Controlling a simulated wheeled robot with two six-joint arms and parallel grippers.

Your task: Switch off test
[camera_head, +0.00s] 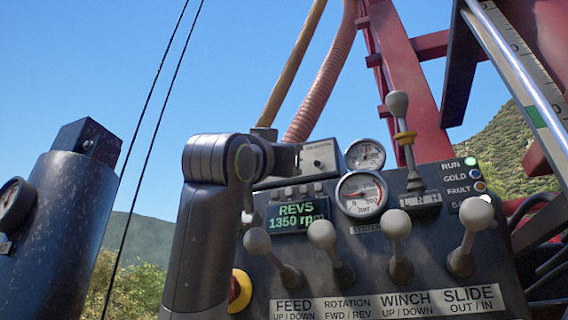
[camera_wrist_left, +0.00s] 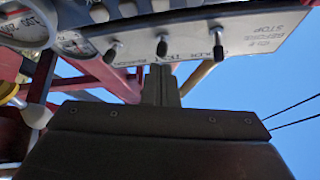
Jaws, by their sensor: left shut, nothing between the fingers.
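The left wrist view shows a pale switch plate (camera_wrist_left: 245,38) upside down, with three small dark toggles in a row. The middle toggle (camera_wrist_left: 162,46) has a label beside it that appears to read TEST. My left gripper (camera_wrist_left: 160,72) is shut and empty, its fingertips right by this toggle; I cannot tell whether they touch it. In the head view my left arm rises in front of the console (camera_head: 430,260) and its wrist points right at the small switch row, so the fingertips do not show clearly there. My right gripper is not in view.
Ball-topped levers (camera_head: 397,224) line the console's lower front. A taller lever (camera_head: 398,105) and two gauges (camera_head: 362,194) stand right of my wrist. The display (camera_head: 298,216) reads REVS 1350 rpm. The RUN lamp (camera_head: 470,161) is green. A red stop button (camera_head: 236,290) is partly behind my arm.

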